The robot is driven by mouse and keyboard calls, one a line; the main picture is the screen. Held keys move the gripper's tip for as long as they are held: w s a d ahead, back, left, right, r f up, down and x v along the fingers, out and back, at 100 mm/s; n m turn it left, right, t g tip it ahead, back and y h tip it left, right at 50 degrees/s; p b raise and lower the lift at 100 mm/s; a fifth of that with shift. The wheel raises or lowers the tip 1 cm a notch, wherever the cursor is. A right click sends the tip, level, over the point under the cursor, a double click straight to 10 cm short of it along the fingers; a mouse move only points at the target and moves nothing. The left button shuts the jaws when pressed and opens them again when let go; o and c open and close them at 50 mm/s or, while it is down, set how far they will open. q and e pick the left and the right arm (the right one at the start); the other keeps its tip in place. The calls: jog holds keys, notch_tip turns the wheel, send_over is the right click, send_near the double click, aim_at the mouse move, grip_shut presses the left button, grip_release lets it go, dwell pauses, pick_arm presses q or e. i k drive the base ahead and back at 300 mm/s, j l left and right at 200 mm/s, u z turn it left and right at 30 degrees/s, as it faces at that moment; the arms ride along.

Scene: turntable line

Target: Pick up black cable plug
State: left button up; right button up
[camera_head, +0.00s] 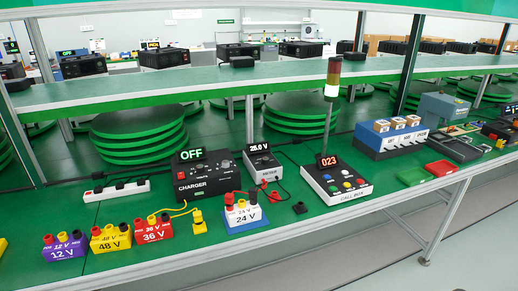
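A small black block (299,207), which looks like the black cable plug, lies on the green table between the 24 V block (244,216) and the call box (338,190). It is too small to make out its shape or any cable on it. A yellow plug (198,220) on a yellow cable stands left of the 24 V block. The charger (202,178) reads OFF, and the meter (262,170) beside it reads about 25.0 V. Red leads run near the meter and the 24 V block. Neither of my grippers is in view.
Purple 12 V (64,246), yellow 48 V (110,238) and red 36 V (153,230) blocks line the front left. A white power strip (117,190) lies behind them. A signal tower (331,85) rises by the call box. A shelf (250,82) spans the back.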

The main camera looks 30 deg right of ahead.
aim_at(253, 192)
jog(key=z, duration=1.4)
jog(key=i+l+u, duration=0.1)
jog(key=i, duration=0.15)
